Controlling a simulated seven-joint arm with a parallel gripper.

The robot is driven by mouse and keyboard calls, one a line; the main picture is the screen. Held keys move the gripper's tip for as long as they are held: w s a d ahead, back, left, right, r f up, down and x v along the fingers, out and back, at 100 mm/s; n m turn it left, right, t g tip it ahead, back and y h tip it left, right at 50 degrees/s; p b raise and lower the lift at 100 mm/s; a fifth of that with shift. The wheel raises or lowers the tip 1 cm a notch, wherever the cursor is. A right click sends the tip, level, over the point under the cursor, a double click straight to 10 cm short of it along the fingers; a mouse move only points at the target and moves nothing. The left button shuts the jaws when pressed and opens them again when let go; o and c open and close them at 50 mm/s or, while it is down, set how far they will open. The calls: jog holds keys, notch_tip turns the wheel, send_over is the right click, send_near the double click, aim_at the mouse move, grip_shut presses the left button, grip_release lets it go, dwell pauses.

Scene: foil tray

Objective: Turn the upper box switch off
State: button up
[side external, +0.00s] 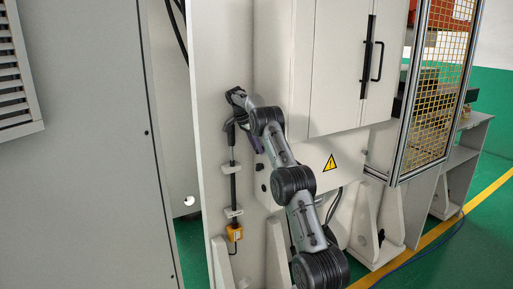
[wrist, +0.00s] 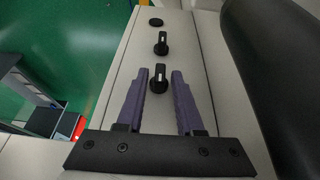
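In the wrist view, a pale panel carries two black rotary switches with light pointer marks. The nearer switch (wrist: 159,79) shows between my fingertips; the farther switch (wrist: 162,44) is beyond them. Both pointers run roughly along the panel's length. My gripper (wrist: 160,74) is open, with purple fingers on either side of the nearer switch and visible gaps; I cannot tell its depth from the panel. In the side view, my gripper (side external: 257,144) is at the cabinet's narrow side face, above a small dark control (side external: 259,167).
A round black button (wrist: 156,22) sits past the switches. Cabinet doors with a black handle (side external: 376,60) and a yellow mesh guard (side external: 438,85) stand to the right.

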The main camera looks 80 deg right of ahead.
jog(key=shift+o, duration=0.3)
jog(key=v, duration=0.7)
jog(key=shift+r, duration=0.25)
